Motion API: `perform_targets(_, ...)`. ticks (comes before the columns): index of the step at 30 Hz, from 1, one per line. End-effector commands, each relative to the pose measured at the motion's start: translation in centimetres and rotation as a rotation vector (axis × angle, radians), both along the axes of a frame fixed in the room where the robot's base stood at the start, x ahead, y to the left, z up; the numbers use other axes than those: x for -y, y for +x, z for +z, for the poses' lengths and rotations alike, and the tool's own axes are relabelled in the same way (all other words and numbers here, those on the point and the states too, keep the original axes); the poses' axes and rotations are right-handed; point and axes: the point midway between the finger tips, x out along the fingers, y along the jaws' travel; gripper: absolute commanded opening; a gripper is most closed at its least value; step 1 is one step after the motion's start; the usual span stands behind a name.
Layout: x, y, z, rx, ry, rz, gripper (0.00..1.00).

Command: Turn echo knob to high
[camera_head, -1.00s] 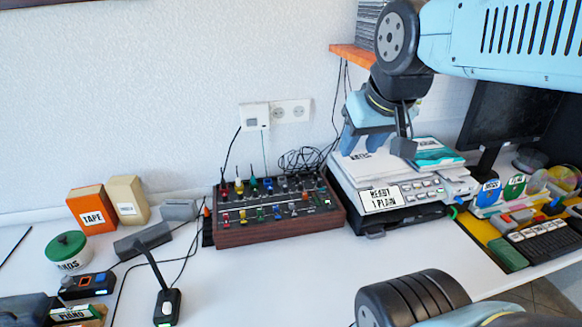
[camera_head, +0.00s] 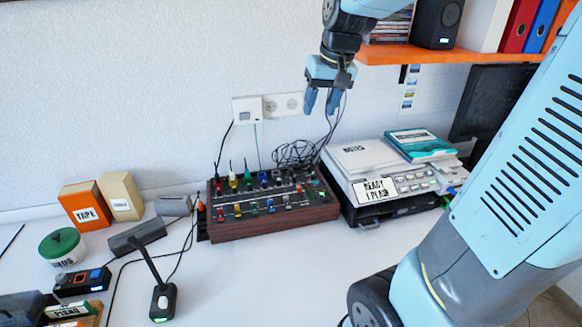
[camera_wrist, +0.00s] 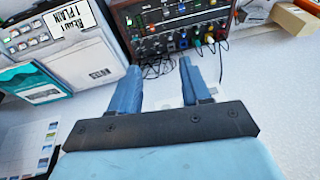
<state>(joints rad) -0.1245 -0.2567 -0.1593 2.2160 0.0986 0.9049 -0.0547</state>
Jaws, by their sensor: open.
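The mixer (camera_head: 270,222), a dark panel in a wooden case with rows of coloured knobs, stands on the white desk against the wall. It also shows at the top of the wrist view (camera_wrist: 165,50). Its labels are too small to read, so I cannot tell which knob is echo. My gripper (camera_head: 321,102) is open and empty, fingers pointing down, above and behind the mixer's right end, near the wall socket. In the wrist view its two blue fingers (camera_wrist: 158,85) are apart with nothing between them.
A printer (camera_head: 385,180) with a teal book on top stands right of the mixer. An orange shelf (camera_head: 430,54) overhangs at the upper right. Loose black cables (camera_head: 295,153) lie behind the mixer. A microphone (camera_head: 163,300) stands at front left. The desk before the mixer is clear.

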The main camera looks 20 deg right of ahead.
Motion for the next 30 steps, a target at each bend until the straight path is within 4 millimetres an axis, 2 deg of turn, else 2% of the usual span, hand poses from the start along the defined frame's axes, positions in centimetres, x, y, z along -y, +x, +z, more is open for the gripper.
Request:
perform_targets(3,0.0,3.5,-1.5,-0.044,0.005,-0.004,0.47)
perform_targets(11,0.0,10.6,-5.7,-0.128,-0.003,-0.016,0.47)
perform_targets(18,-0.1,16.7,-10.8,-0.199,-0.034,-0.024,0.47)
perform_targets(24,-0.3,20.8,-15.3,-0.248,-0.071,-0.025,0.47)
perform_targets(30,-0.5,23.1,-18.4,-0.274,-0.099,-0.024,0.47)
